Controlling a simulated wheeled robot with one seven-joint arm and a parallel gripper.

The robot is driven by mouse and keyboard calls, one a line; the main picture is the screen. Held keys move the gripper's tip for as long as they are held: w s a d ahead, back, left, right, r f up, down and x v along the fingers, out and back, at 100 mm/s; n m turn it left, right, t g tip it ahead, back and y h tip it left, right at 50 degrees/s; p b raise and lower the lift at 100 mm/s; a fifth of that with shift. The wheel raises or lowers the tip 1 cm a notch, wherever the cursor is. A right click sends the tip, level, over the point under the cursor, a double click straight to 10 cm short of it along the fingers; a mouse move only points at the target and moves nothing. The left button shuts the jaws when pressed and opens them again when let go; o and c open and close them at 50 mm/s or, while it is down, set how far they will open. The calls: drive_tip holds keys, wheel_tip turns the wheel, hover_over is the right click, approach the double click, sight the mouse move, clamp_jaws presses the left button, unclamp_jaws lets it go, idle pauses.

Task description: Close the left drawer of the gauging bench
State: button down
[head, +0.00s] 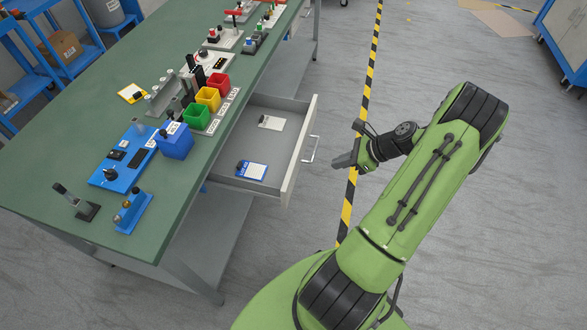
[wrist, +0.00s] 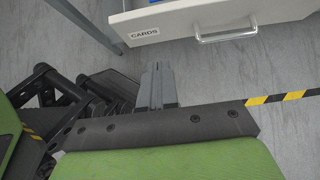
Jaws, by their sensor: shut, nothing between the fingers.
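The drawer (head: 287,170) of the gauging bench (head: 80,140) stands pulled out toward my arm in the head view. A blue-and-white card (head: 252,170) and a pale card (head: 271,122) lie in it. Its front carries a bar handle (head: 311,149), also seen at the top of the wrist view (wrist: 227,36), beside a label reading CARDS (wrist: 145,33). My gripper (head: 343,163) is shut and empty. It is to the right of the drawer front in the head view, apart from the handle. In the wrist view its fingertips (wrist: 158,66) lie below the label.
Black-and-yellow tape (head: 366,95) runs along the floor beside my arm.

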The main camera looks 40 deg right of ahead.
sight(294, 171)
drive_tip(key=b+x, duration=0.1)
drive_tip(key=x, duration=0.3)
drive_tip(key=r+b+x, duration=0.1)
drive_tip(key=x, duration=0.3)
drive_tip(key=w+a+b+x, duration=0.1)
drive_tip(key=b+x, duration=0.1)
drive_tip(key=x, duration=0.2)
drive_tip(key=shift+r, duration=0.25)
drive_tip(key=shift+w+a+r, duration=0.1)
drive_tip(key=shift+w+a, duration=0.15)
drive_tip(key=shift+w, duration=0.15)
